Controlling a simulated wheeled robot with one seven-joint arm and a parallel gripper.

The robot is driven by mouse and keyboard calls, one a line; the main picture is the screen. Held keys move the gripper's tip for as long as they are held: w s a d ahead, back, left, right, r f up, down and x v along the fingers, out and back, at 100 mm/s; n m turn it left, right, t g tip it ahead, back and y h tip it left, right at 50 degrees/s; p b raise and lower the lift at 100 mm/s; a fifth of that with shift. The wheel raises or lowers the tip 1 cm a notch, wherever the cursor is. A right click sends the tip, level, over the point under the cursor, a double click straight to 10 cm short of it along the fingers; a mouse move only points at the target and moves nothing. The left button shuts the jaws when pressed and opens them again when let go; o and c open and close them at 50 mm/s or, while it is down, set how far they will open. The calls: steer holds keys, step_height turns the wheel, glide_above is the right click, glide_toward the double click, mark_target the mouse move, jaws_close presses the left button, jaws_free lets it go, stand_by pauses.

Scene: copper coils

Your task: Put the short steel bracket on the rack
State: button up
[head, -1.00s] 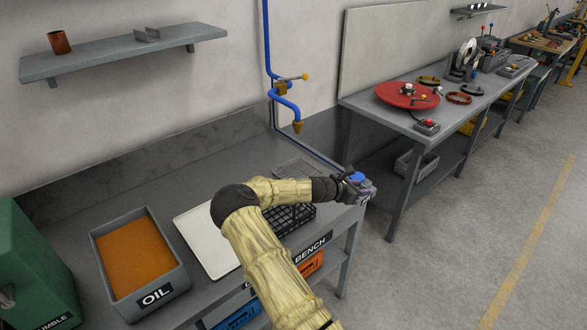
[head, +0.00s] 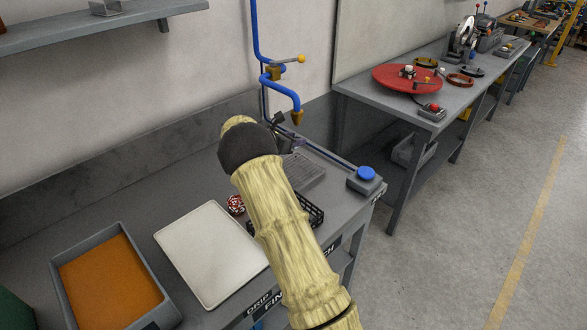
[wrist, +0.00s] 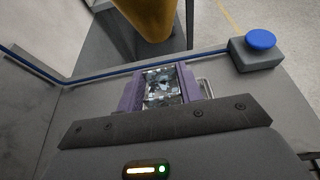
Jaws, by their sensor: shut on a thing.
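My gripper (wrist: 160,82) shows in the wrist view with its purple fingers shut on a shiny metal piece, taken as the short steel bracket (wrist: 162,90). Its full shape is partly hidden between the fingers. In the head view my gripper (head: 292,138) is small and partly behind my arm, just below the brass nozzle (head: 297,117). A black slatted rack or basket (head: 313,213) stands on the bench, largely hidden by my arm. A grey grid plate (head: 305,171) lies behind it. I cannot tell which of the two is the rack.
The blue button box (head: 366,181) sits at the bench's right end. A white tray (head: 208,258), an orange-filled oil bin (head: 62,285) and a red-and-white object (head: 236,205) are left of my arm. The brass nozzle (wrist: 145,18) hangs close over my fingers.

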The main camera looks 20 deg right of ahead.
mark_target(296, 169)
steer(key=shift+a+f, duration=0.1)
steer(key=shift+a, duration=0.05)
steer(key=shift+s, duration=0.3)
steer(key=f, duration=0.1)
steer(key=d+f, duration=0.1)
steer(key=s+f, duration=0.1)
steer(key=shift+d+f, duration=0.15)
steer(key=shift+d, duration=0.25)
steer(key=shift+w+a+f, duration=0.1)
steer(key=shift+a+f, duration=0.05)
steer(key=shift+f, duration=0.45)
steer(key=shift+w+a+f, duration=0.1)
steer(key=shift+a+f, duration=0.05)
steer(key=shift+f, duration=0.45)
steer(key=shift+a+f, duration=0.15)
steer(key=shift+a, duration=0.05)
steer(key=shift+w, duration=0.1)
